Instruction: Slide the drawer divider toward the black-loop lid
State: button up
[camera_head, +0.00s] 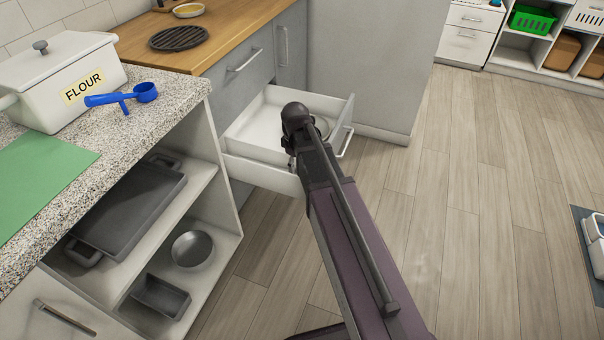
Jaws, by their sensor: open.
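An open white drawer (262,174) juts out from the grey cabinet under the wooden counter. My dark arm reaches over it from the lower right and covers part of its inside. My gripper (291,162) is mostly hidden behind the arm's end, at the drawer; only a small dark part shows, and it is open. A round grey thing (322,126) lies in the drawer, partly behind the arm; I cannot tell whether it is a lid or has a black loop. I cannot clearly make out the divider.
Shelves below hold a dark tray (130,212), a bowl (192,249) and a loaf pan (161,296). Floor at right is mostly clear.

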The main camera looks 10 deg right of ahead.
jog(key=shift+s+m, duration=0.6)
jog(key=shift+s, duration=0.55)
jog(key=shift+w, duration=0.1)
jog(key=n, duration=0.3)
send_over(287, 167)
jog(key=shift+w+d, duration=0.1)
jog(key=shift+w, duration=0.25)
jog(key=shift+f, duration=0.25)
notch_tip(287, 167, down, 13)
jog(key=b, duration=1.3)
jog(key=shift+f+b, duration=0.15)
jog(key=shift+b, duration=0.25)
